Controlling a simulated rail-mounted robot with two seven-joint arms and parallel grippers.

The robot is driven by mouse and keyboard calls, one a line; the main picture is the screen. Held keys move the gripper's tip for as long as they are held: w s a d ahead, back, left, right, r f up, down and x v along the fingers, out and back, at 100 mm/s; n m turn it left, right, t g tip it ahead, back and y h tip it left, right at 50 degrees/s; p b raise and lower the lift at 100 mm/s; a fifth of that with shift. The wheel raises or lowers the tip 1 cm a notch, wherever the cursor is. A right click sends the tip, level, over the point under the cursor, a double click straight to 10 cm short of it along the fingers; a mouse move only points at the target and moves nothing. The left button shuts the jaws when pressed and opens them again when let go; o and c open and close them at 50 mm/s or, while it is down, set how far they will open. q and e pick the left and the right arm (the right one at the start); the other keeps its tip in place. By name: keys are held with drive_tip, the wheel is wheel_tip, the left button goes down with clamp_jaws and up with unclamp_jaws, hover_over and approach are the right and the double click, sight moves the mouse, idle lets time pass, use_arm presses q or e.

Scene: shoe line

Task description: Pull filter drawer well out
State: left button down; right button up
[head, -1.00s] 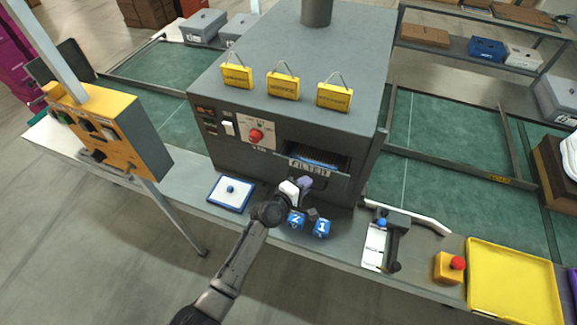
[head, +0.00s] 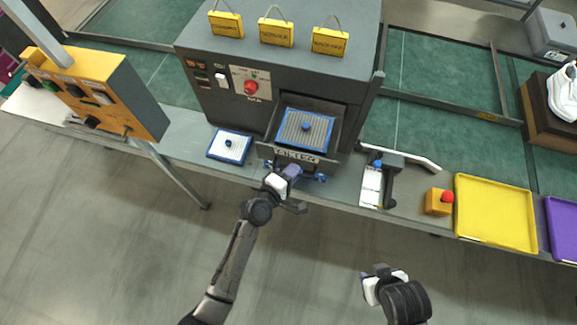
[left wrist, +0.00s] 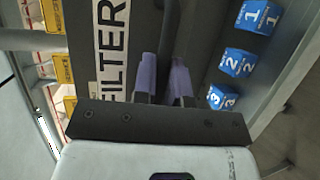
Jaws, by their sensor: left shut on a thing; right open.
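The filter drawer (head: 272,152) stands out from the grey machine's front, and its label partly shows in the head view. A blue-framed filter (head: 305,130) with a blue knob lies inside it. My left gripper (head: 291,171) is shut on the drawer's handle, in front of the label. In the left wrist view its purple fingertips (left wrist: 164,75) are on either side of the dark handle bar, beside the FILTER label (left wrist: 112,45). My right gripper (head: 378,272) is open and empty, over the floor in front of the bench.
A white pad in a blue frame (head: 229,146) lies left of the drawer. Blue numbered cubes (left wrist: 237,62) are beside the drawer front. A clamp-like fixture (head: 372,186), a red button box (head: 438,201) and a yellow tray (head: 495,212) are to the right. Yellow tags (head: 276,32) rest on the machine.

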use_arm(q)
drive_tip(key=c, duration=1.2)
unclamp_jaws()
drive_tip(key=shift+s, duration=0.1)
drive_tip(key=v, duration=1.3)
drive_tip(key=shift+s+a+r, duration=0.15)
drive_tip(key=shift+s+a, duration=0.05)
drive_tip(key=shift+a, duration=0.05)
